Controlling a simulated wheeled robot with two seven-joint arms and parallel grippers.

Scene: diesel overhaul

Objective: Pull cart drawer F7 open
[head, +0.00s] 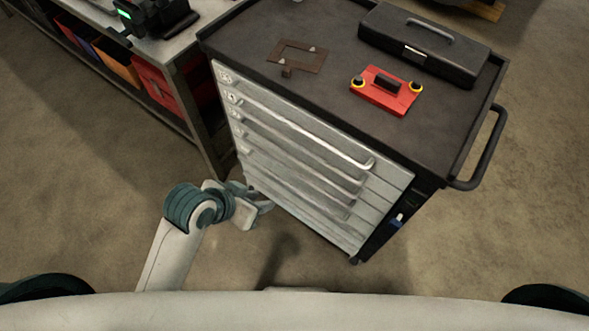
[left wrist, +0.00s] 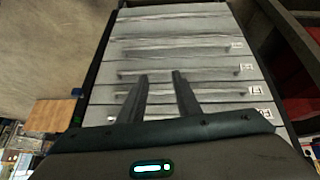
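The grey cart (head: 300,160) has a stack of drawers with long bar handles, and all the drawer fronts look flush. My left gripper (head: 260,198) is low at the left side of the drawer fronts. In the left wrist view its two fingers (left wrist: 160,76) are apart and point at the drawer fronts (left wrist: 180,55), with nothing seen between them but drawer face and handle bars. I cannot tell whether they touch a handle. My right gripper is out of view.
On the cart top (head: 335,75) lie a black toolbox (head: 425,48), a red block with yellow rings (head: 384,92) and a brown frame-shaped plate (head: 297,57). A workbench (head: 195,60) with bins stands at the left. The floor in front of the cart is clear.

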